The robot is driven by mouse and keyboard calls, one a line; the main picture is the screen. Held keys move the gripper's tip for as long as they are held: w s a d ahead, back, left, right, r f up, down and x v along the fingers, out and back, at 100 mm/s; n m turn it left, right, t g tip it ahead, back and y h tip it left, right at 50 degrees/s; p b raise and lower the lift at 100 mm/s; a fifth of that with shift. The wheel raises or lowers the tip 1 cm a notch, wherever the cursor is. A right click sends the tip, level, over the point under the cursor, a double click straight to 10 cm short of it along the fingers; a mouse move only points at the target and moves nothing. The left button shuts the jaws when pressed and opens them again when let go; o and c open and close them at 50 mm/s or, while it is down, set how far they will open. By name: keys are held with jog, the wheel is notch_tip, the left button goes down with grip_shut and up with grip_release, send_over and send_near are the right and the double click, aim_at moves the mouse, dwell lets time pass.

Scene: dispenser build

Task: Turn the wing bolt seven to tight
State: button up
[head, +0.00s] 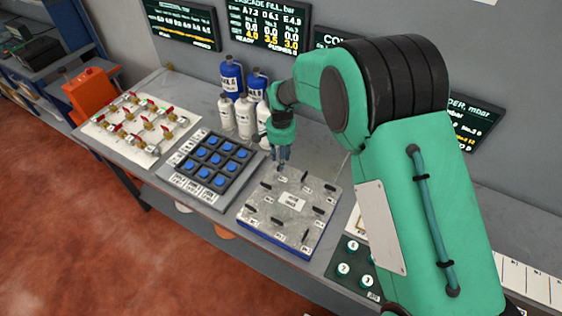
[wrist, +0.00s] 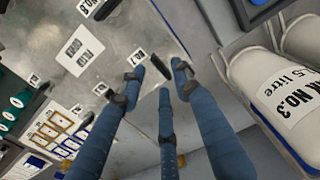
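A grey metal plate (head: 276,205) on a blue base lies on the bench, with several black wing bolts and small white labels on it. My gripper (head: 281,165) has three blue fingers and points down at the plate's back left corner. In the wrist view, one black wing bolt (wrist: 158,67) shows between the fingertips of my gripper (wrist: 160,74), with gaps seen on both sides. The label beside it (wrist: 139,57) seems to read 7, though it is small. The gripper is open. The bolt's shank is hidden, and fingertip height above the plate is hard to tell.
A panel of blue buttons (head: 187,182) lies left of the plate. Several blue and white bottles (head: 231,78) stand behind, close to my arm; one (wrist: 275,90) is near the fingers in the wrist view. A valve board (head: 105,135) lies far left, a green-capped panel (head: 352,262) right.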

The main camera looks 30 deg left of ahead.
notch_tip(320, 180, up, 10)
jog(key=shift+f, duration=0.2)
dwell(0.5)
jog(key=s+d+r+t+b, duration=0.1)
jog(key=d+r, duration=0.6)
jog(key=d, duration=0.4)
jog(key=s+d+r+t+y+b, duration=0.1)
jog(key=d+r, duration=0.6)
jog(key=d, duration=0.3)
jog(key=s+d+r+b, duration=0.1)
jog(key=d+r, duration=0.6)
jog(key=d, duration=0.4)
jog(key=s+d+r+t+b, duration=0.1)
jog(key=s+d+r+t, duration=0.15)
jog(key=s+d, duration=1)
jog(key=s+d+f+t+h+b, duration=0.1)
jog(key=s+d+f, duration=0.1)
jog(key=s+d, duration=0.8)
jog(key=shift+s+d+f+m+b, duration=0.15)
jog(key=shift+d+f+m+b, duration=0.15)
jog(key=shift+m+b, duration=0.1)
